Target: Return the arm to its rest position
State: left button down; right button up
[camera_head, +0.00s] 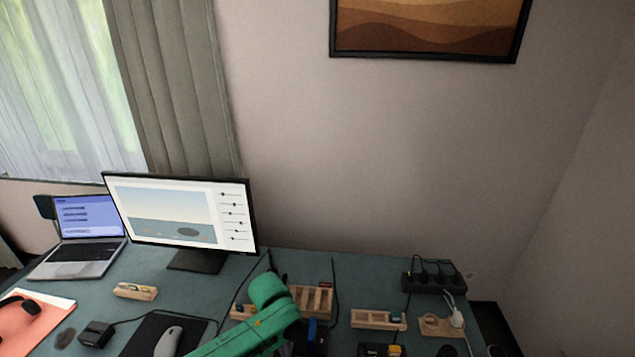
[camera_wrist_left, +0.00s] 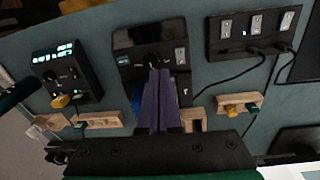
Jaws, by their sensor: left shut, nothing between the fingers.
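My left gripper (camera_wrist_left: 158,76) shows in the left wrist view with its two purple-grey fingers side by side and shut, nothing between them. The fingertips lie in front of a black device with a dial (camera_wrist_left: 125,40); I cannot tell whether they touch it. In the head view, my green left arm (camera_head: 250,335) comes in from the bottom left over the desk's front middle. Its dark wrist end is mostly cut off or hard to make out. My right arm and gripper are not in view.
The desk (camera_head: 345,270) holds a monitor (camera_head: 170,215), laptop (camera_head: 80,245), mouse (camera_head: 168,342), wooden holders (camera_head: 378,319) and a black power strip (camera_head: 435,278). In the wrist view, a device with a lit display (camera_wrist_left: 68,85) and a switch panel (camera_wrist_left: 240,45) flank the fingers. Cables cross the desk.

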pick_arm(q)
jog(key=s+d+r+m+t+h, duration=0.2)
jog(key=s+d+h, duration=0.1)
jog(key=s, duration=0.4)
jog(key=s+a+r+n+t+y, duration=0.15)
jog(key=s+a, duration=0.25)
jog(key=a, duration=0.4)
jog(key=s+a+r+y, duration=0.1)
jog(key=s+a+y, duration=0.1)
jog(key=s+a, duration=0.5)
notch_tip(320, 180, down, 25)
jog(key=a+g+b, duration=0.1)
jog(key=b, duration=0.2)
jog(key=s+a+f+g+b, duration=0.1)
jog(key=s+a+f+b, duration=0.2)
jog(key=s+f, duration=1.3)
notch_tip(320, 180, down, 3)
jog(key=shift+s+a+f+g+b, duration=0.2)
jog(key=shift+s+g+b, duration=0.15)
jog(key=shift+s, duration=0.05)
